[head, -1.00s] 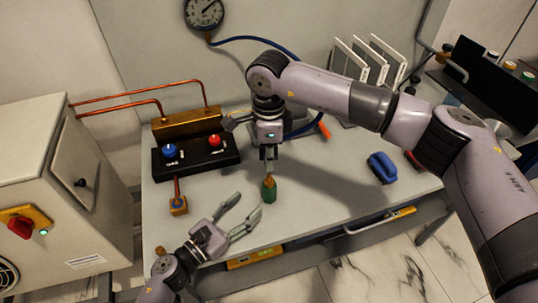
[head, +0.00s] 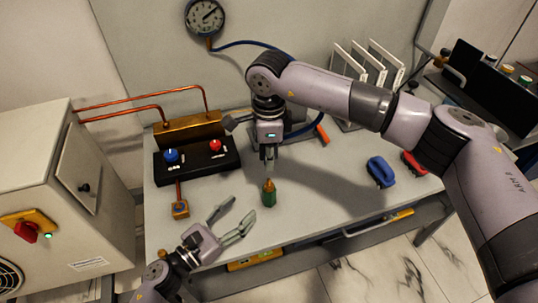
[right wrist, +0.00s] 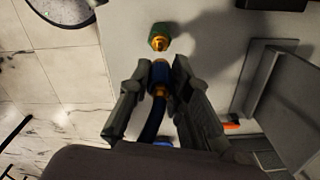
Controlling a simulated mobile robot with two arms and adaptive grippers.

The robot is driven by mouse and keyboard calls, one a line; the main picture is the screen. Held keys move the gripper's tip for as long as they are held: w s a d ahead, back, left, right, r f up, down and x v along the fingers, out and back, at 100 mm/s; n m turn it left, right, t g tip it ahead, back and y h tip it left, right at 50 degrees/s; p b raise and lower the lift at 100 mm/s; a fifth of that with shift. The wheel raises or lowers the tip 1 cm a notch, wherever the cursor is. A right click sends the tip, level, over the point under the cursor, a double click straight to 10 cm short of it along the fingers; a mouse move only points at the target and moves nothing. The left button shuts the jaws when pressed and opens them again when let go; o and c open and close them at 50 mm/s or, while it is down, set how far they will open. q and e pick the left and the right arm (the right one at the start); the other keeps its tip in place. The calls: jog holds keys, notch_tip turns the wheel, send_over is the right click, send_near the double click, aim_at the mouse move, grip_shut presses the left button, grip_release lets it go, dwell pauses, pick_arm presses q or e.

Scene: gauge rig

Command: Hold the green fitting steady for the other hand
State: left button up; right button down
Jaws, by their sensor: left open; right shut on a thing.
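The green fitting (head: 269,197) with its brass top stands upright near the table's front edge. It also shows in the right wrist view (right wrist: 158,38). My right gripper (head: 270,168) is just above it in the head view, pointing down. In the right wrist view the right gripper (right wrist: 159,78) is shut on the end of the blue hose (right wrist: 154,120), which looks apart from the fitting. My left gripper (head: 243,208) is open and empty, to the left of the fitting, its fingers pointing toward it without touching.
A black valve block (head: 196,160) with blue and red knobs sits at the back left. A small brass block (head: 180,209) stands in front of it. A blue clamp-like object (head: 381,172) lies to the right. Table between fitting and blue object is clear.

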jog(key=shift+r+p, duration=1.55)
jog(key=shift+r, duration=0.25)
pick_arm(q)
notch_tip(320, 180, up, 4)
jog(key=shift+r, duration=0.2)
pick_arm(e)
jog(key=shift+f, duration=0.1)
